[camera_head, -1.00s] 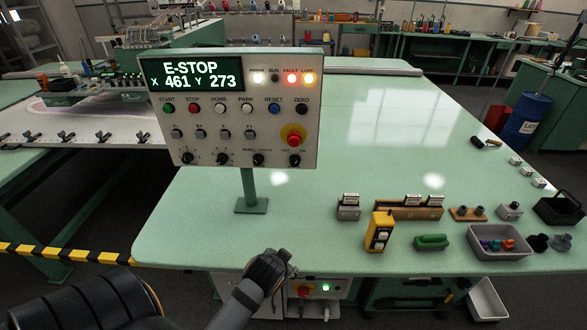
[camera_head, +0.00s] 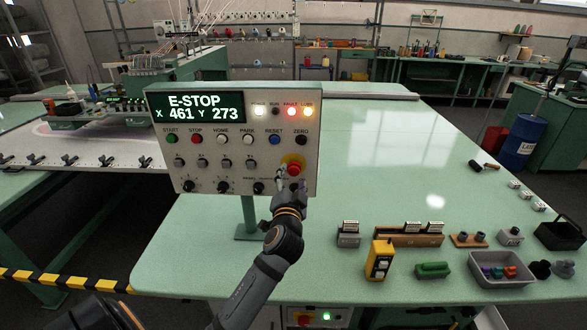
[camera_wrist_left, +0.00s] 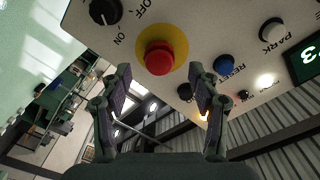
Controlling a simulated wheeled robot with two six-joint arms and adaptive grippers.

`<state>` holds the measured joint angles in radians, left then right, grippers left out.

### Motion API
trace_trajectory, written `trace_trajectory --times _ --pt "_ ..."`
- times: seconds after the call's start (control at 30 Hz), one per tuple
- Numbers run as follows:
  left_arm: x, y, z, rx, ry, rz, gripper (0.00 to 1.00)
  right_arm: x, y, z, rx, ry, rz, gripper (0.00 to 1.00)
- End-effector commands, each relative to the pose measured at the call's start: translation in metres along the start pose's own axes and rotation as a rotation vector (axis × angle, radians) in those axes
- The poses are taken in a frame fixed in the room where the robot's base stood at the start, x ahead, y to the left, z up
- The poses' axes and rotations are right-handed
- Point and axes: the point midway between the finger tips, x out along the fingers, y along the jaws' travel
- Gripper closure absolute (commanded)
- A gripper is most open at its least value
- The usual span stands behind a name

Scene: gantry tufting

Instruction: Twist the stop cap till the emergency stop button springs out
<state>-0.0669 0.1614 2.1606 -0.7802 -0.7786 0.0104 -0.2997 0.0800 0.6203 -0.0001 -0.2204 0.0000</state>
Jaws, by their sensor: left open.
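The emergency stop button is a red mushroom cap (camera_head: 293,168) on a yellow disc at the lower right of the control panel (camera_head: 225,178). It also shows in the left wrist view (camera_wrist_left: 159,57), at the top centre. The panel display (camera_head: 194,109) reads E-STOP, X 461 Y 273. My left gripper (camera_head: 291,181) is just below and in front of the button. In the left wrist view its two fingers (camera_wrist_left: 160,85) are spread, one to each side below the red cap, with nothing between them. Whether they touch the cap is not clear. My right gripper is not in view.
A black knob (camera_wrist_left: 105,11) and a blue reset button (camera_wrist_left: 224,65) lie close to the stop button. The panel stands on a post on the green table (camera_head: 400,170). A yellow pendant (camera_head: 379,260) and a grey tray (camera_head: 500,281) stand at right.

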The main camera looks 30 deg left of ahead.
Motion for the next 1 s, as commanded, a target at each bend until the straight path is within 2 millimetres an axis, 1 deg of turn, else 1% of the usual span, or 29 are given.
trace_trajectory --times 0.03,0.1,0.2,0.33,0.57,0.67,0.9,0.97,1.0 --pt "0.01 -0.003 -0.003 0.003 0.0 -0.001 0.38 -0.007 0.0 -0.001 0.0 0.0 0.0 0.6" --pt "0.022 -0.003 -0.002 0.001 -0.001 0.0 0.38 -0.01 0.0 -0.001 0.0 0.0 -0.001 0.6" --pt "0.034 -0.001 -0.001 -0.001 -0.001 0.001 0.38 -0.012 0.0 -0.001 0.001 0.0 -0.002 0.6" --pt "0.041 0.0 0.0 -0.002 -0.002 0.002 0.38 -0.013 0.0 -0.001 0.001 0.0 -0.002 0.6" --pt "0.042 0.001 0.001 -0.003 -0.002 0.002 0.38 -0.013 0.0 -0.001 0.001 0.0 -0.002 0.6" --pt "0.041 0.001 0.001 -0.002 -0.002 0.002 0.51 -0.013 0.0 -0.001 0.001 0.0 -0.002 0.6" --pt "0.041 0.001 0.001 -0.002 -0.002 0.003 0.83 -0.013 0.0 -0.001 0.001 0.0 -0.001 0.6" --pt "0.041 0.001 0.001 -0.002 -0.002 0.003 0.91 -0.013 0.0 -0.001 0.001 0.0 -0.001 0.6" --pt "0.041 0.001 0.001 -0.002 -0.002 0.003 0.93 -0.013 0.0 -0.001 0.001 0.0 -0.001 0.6"
